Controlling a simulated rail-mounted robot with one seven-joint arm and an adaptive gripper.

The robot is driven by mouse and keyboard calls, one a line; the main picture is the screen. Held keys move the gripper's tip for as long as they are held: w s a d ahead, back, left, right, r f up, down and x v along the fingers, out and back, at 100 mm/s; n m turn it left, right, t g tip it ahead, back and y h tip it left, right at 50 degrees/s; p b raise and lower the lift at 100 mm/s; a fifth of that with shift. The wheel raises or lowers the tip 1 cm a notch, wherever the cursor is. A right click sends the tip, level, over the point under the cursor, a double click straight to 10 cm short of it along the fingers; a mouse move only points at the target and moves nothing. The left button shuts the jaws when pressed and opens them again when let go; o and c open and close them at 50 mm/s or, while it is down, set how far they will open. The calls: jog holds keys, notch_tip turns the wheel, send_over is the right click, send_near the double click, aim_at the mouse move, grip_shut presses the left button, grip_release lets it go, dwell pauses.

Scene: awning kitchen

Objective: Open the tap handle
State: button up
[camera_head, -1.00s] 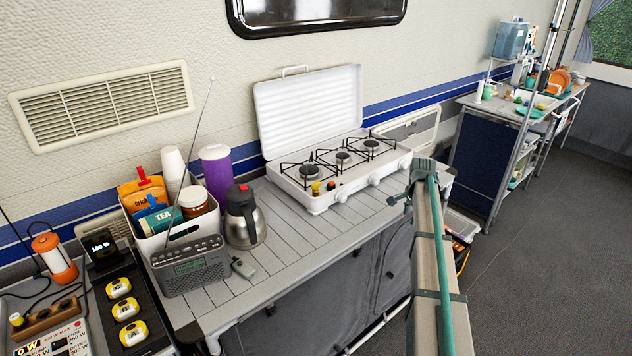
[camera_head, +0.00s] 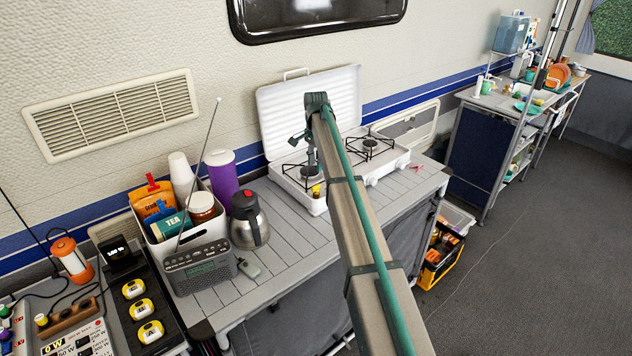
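The tap handle cannot be made out at this size. A blue water container (camera_head: 511,33) stands on a raised rack above the far counter at the upper right; any tap on it is too small to tell.
The far counter (camera_head: 483,99) holds bottles and orange and green dishes. The near table (camera_head: 285,265) carries a white stove (camera_head: 400,157), a metal jug (camera_head: 248,222), a radio (camera_head: 200,273) and a caddy. Dark floor (camera_head: 535,265) is clear at the right.

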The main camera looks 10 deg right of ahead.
aim_at(316, 188)
notch_tip(316, 188, down, 10)
jog(key=p, duration=0.3)
jog(key=shift+r, duration=0.1)
grip_shut()
